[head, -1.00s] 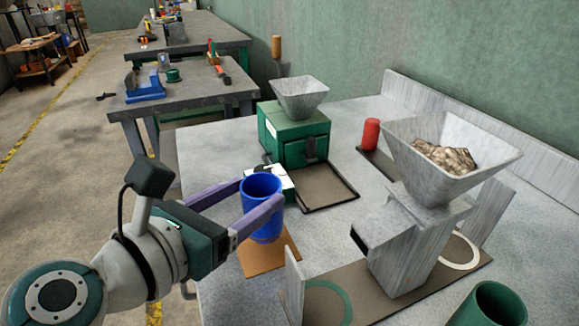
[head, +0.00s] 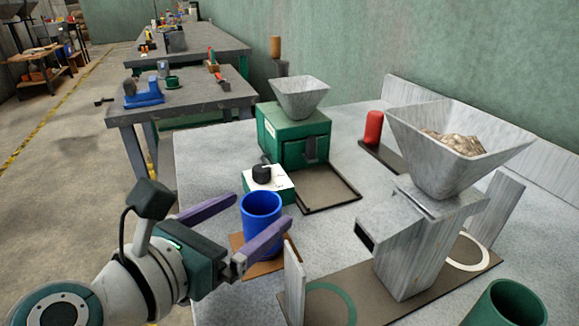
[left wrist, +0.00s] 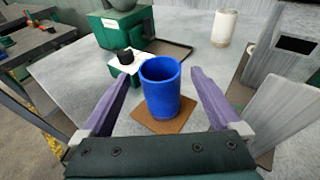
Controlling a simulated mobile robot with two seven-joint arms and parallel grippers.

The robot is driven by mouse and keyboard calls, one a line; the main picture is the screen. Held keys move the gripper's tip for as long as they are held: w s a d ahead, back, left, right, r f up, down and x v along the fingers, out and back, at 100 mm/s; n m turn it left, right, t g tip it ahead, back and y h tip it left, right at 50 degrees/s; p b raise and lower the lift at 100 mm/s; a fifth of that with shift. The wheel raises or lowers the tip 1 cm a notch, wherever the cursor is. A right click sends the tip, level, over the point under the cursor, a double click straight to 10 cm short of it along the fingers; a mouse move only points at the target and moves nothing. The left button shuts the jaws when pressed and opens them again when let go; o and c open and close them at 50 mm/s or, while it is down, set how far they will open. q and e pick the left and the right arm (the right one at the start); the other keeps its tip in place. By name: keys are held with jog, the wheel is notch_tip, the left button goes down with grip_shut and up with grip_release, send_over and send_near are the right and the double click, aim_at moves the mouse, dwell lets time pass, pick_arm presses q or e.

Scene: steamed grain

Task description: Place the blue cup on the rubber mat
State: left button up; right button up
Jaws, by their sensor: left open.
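The blue cup (head: 261,213) stands upright on a brown square mat (head: 236,240), which also shows under the cup in the left wrist view (left wrist: 148,125). My left gripper (head: 262,210) is open, with one purple finger on each side of the cup. In the left wrist view the cup (left wrist: 161,92) is between the fingers, with a gap on both sides. A dark rimmed tray or mat (head: 328,190) lies empty in front of the green machine. I cannot tell by material which one is rubber. My right gripper is not in view.
The green machine (head: 290,135) with a grey hopper and a small box with a black knob (head: 266,180) stand behind the cup. A grey mill (head: 410,240) with a grain-filled hopper stands at right, near a red cylinder (head: 373,128) and a green cup (head: 506,304).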

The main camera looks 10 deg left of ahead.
pick_arm(q)
jog(key=shift+s+r+p, duration=0.2)
jog(key=shift+r+p, duration=0.15)
jog(key=v, duration=1.1)
jog(key=s+d+f+m+g+h, duration=0.1)
jog(key=s+d+m+g, duration=0.2)
jog(key=m, duration=0.8)
jog(key=s+d+f+m+g+h, duration=0.1)
jog(key=s+d+m+g, duration=0.25)
jog(key=m, duration=0.65)
jog(key=s+a+f+m+g+y, duration=0.1)
jog(key=s+a+m+g+y, duration=0.1)
jog(key=m, duration=0.4)
jog(key=s+a+f+m+g+y, duration=0.1)
jog(key=s+a+m+g+y, duration=0.1)
jog(key=s+a+m+y, duration=0.2)
jog(key=a+m, duration=0.3)
jog(key=shift+y, duration=0.4)
jog(key=shift+s, duration=0.1)
